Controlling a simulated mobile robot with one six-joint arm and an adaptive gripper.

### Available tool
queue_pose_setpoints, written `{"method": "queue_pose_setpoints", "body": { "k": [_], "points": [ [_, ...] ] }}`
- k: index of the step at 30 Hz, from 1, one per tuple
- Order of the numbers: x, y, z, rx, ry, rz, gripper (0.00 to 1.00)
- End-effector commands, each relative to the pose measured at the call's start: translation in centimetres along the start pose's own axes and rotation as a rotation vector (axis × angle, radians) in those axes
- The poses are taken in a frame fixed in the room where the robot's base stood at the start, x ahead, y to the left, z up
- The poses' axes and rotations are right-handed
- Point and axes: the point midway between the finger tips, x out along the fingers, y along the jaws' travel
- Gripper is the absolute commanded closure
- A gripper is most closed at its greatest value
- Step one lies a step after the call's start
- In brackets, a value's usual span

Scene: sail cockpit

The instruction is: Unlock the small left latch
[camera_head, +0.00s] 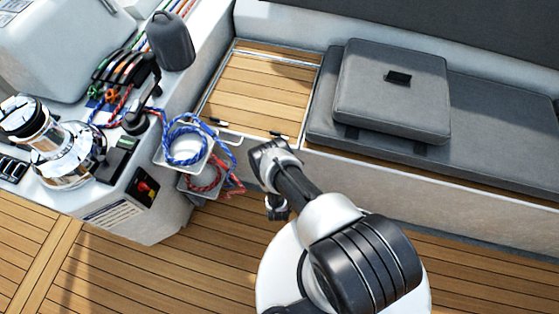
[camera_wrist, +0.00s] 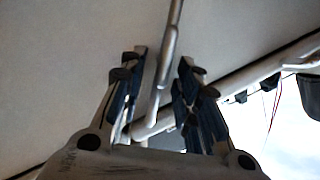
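A teak-slatted hatch lid (camera_head: 262,88) lies in the bench left of the grey cushions. A small dark left latch (camera_head: 216,121) sits at its front left edge, and a second dark latch (camera_head: 280,135) sits at its front right, close to my arm. Neither latch can be made out in the wrist view, and I cannot tell their lock state. In the wrist view my gripper (camera_wrist: 160,68) has its two fingers apart, with nothing held. A silver tube shows behind the gap between them. In the head view my arm ends just in front of the right latch, apart from the left one.
Blue rope (camera_head: 184,139) and red rope (camera_head: 205,178) hang at pockets left of the hatch. A chrome winch (camera_head: 65,150) and a dark grey fender-like object (camera_head: 170,40) stand left. A grey cushion (camera_head: 392,90) lies right. Teak floor is open below.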

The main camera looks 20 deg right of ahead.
Motion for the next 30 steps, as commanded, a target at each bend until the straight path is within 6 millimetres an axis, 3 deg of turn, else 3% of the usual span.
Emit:
{"method": "queue_pose_setpoints", "body": {
  "k": [8,21,30],
  "points": [
    [-1.6,0.0,0.1,-0.002,-0.003,0.001,0.7],
    [-10.4,-0.1,0.1,-0.003,-0.005,-0.003,0.7],
    [-12.0,0.0,0.0,0.0,0.0,-0.001,0.7]
  ]
}}
